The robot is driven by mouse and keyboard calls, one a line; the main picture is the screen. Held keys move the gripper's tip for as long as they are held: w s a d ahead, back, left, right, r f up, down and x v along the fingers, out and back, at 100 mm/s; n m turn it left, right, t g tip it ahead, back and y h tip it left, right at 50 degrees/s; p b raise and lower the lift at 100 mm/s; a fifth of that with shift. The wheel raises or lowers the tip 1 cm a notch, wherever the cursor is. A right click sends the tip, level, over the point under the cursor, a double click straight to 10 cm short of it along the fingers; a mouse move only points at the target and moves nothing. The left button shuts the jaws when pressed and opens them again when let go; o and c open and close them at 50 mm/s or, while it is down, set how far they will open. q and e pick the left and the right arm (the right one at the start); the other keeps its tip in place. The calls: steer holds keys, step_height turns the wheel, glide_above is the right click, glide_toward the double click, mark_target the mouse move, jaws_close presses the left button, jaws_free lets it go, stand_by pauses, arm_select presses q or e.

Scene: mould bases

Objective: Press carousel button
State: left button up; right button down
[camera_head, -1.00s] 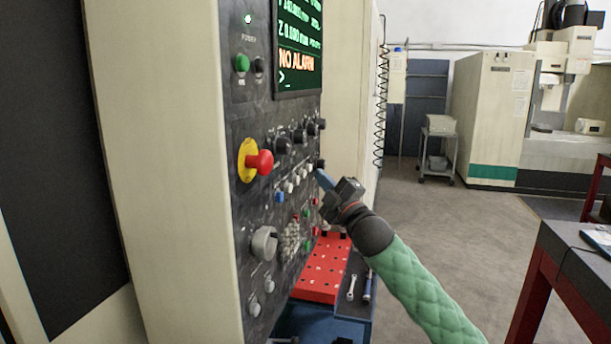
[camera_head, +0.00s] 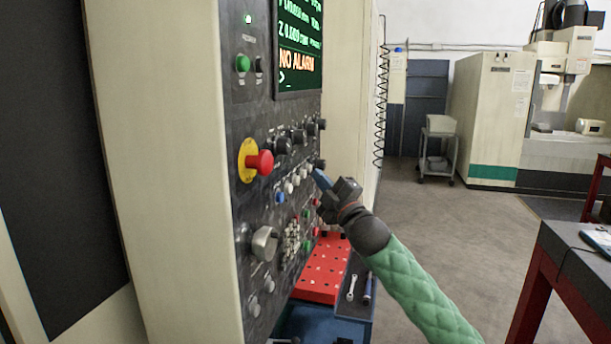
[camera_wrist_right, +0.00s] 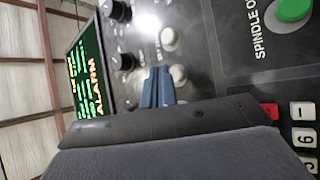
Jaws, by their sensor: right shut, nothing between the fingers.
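The dark control panel (camera_head: 262,110) of the machine carries knobs, buttons and a screen (camera_head: 300,45) reading "NO ALARM". My right gripper (camera_head: 321,179) is shut and empty, its blue fingertips pointing at the panel near a row of small pale buttons (camera_head: 295,181). In the right wrist view the blue fingertips (camera_wrist_right: 158,88) sit beside a whitish round button (camera_wrist_right: 178,75), with another pale button (camera_wrist_right: 170,38) above it. I cannot tell whether the fingertips touch the panel. No carousel label is readable. My left gripper is not in view.
A red emergency knob (camera_head: 260,162) on a yellow ring sticks out at the panel's left. A green button (camera_wrist_right: 294,8) marked "SPINDLE" lies to the right in the wrist view. A red perforated tray (camera_head: 322,270) stands below. A dark-topped table (camera_head: 575,255) is at the right.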

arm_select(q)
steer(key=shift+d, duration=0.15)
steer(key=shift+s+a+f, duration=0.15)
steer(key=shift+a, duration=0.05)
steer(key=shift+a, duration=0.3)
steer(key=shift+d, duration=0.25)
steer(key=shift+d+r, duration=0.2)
arm_select(e)
steer(key=shift+a, duration=0.35)
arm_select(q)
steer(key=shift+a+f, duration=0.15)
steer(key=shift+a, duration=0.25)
arm_select(e)
steer(key=shift+w+a, duration=0.1)
steer(key=shift+a, duration=0.05)
